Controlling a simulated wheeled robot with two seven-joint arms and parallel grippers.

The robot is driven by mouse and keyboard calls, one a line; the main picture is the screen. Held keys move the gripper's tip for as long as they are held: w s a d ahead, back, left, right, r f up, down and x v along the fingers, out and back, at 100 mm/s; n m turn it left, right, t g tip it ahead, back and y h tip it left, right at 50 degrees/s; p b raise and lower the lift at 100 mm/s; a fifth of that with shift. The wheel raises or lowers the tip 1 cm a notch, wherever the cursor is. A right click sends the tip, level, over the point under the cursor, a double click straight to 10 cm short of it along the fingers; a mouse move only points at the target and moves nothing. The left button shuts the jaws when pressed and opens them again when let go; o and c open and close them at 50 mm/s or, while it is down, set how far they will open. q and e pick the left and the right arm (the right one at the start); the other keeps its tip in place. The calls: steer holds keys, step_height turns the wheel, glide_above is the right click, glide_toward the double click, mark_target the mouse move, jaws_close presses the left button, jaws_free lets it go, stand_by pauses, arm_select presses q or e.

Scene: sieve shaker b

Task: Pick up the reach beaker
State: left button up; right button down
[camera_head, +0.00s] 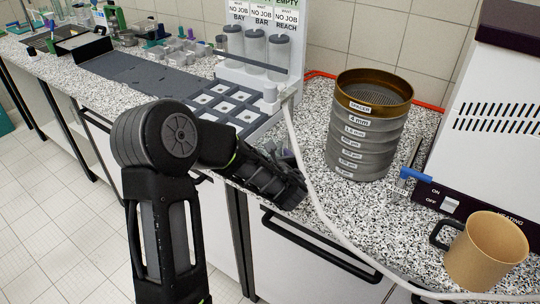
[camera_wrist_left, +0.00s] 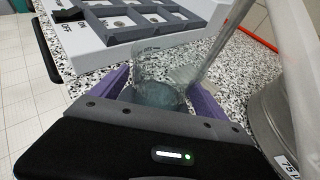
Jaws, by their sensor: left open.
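A clear glass beaker (camera_wrist_left: 158,95) stands on the speckled counter in the left wrist view, beside the device with the square-celled tray. Something bluish-grey shows through its lower part, and I cannot read its label. My left gripper (camera_wrist_left: 154,82) is open, with one purple finger on each side of the beaker. I cannot tell whether either finger touches it. In the head view my left gripper (camera_head: 288,180) is over the counter's front edge, left of the sieve stack, and hides most of the beaker. My right gripper is not in view.
A pale hose (camera_head: 312,190) runs down close to the gripper's right. A sieve stack (camera_head: 362,150) stands farther right, with a tan mug (camera_head: 488,255) and a white heating unit (camera_head: 500,130) beyond. The rack of cylinders labelled BAY, BAR and REACH (camera_head: 262,78) stands behind.

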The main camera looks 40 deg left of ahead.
arm_select(q)
steer(key=shift+x, duration=1.1)
steer(key=shift+c, duration=0.5)
steer(key=c, duration=1.6)
steer(key=shift+c, duration=0.2)
steer(key=shift+r, duration=0.3)
